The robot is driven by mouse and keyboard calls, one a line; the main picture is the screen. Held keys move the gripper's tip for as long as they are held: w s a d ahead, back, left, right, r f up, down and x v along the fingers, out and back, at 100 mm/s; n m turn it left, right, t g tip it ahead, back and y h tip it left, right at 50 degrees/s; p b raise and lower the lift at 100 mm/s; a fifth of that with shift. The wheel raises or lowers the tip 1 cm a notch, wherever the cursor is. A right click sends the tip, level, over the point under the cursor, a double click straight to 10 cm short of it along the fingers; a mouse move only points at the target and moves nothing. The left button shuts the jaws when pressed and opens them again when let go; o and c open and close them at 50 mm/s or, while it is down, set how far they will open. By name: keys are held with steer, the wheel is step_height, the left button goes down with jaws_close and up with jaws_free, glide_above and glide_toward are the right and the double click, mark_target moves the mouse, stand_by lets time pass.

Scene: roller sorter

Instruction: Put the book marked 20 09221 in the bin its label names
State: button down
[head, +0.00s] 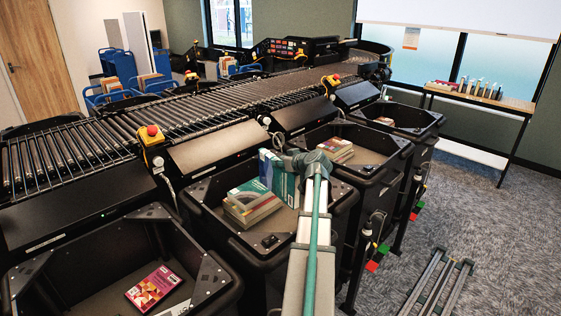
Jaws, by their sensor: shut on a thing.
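A teal-and-white book (279,178) stands upright over the middle bin (262,266). My gripper (296,161) is at its upper right edge and is shut on it. My arm and the gripper body hide the fingertips and part of the book. The number 20 09221 and any bin labels are too small to read here. Whether the book's lower edge touches the bin floor or the books beside it, I cannot tell.
The middle bin holds a stack of books (252,204) on its left. The near left bin (45,288) has a magenta book (153,287). The bin behind (375,158) holds several books (335,150). A roller conveyor (200,105) runs behind the bins.

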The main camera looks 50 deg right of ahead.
steer(key=c, duration=0.8)
jaws_free()
steer(key=shift+r, duration=0.1)
steer(key=shift+o, duration=0.4)
steer(key=v, duration=1.2)
